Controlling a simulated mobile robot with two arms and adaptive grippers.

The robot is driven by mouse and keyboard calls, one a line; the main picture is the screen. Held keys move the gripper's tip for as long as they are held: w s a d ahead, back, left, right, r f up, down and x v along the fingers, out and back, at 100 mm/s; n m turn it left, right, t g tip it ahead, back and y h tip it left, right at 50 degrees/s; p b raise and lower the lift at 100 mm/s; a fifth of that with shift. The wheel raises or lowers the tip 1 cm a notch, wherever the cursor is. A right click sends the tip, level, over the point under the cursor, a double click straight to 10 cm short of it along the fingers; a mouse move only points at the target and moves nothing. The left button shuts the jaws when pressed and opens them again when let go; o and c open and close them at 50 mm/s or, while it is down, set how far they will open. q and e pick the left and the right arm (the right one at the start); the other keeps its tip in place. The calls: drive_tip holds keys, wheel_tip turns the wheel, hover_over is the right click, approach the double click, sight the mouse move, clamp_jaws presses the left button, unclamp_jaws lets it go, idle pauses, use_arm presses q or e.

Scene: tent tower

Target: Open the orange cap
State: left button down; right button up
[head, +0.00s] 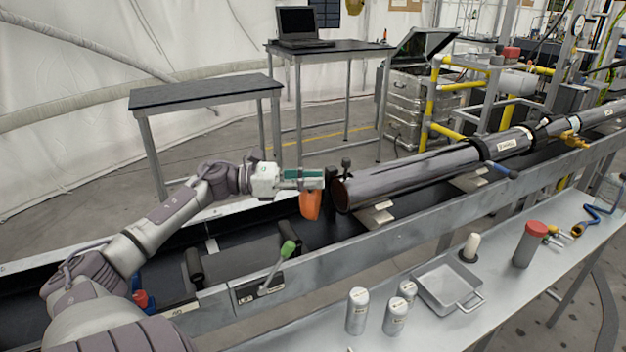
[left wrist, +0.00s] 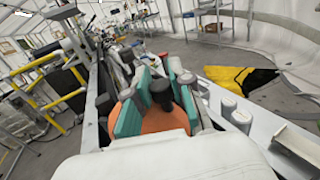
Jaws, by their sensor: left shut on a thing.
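The orange cap (head: 311,205) is a round disc seen nearly edge-on in the head view, just left of the near open end of the long dark tube (head: 420,176). My left gripper (head: 314,180) is shut on the cap at its upper part. In the left wrist view the orange cap (left wrist: 152,121) lies between the teal finger pads of the left gripper (left wrist: 156,97), with a dark knob (left wrist: 161,92) between them. The cap appears apart from the tube's rim. My right gripper is not in view.
A green-knobbed lever (head: 286,250) stands on the near side of the rail. The bench in front holds a metal tray (head: 447,286), several silver canisters (head: 357,310) and a red-topped cylinder (head: 529,244). Two dark tables (head: 205,93) stand behind.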

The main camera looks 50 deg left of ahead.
use_arm(q)
drive_tip(key=c, duration=1.3)
unclamp_jaws()
drive_tip(key=shift+o, duration=0.2)
drive_tip(key=shift+s+a, duration=0.1)
drive_tip(key=v, duration=1.2)
drive_tip(key=shift+f, duration=0.1)
drive_tip(key=shift+c, duration=0.3)
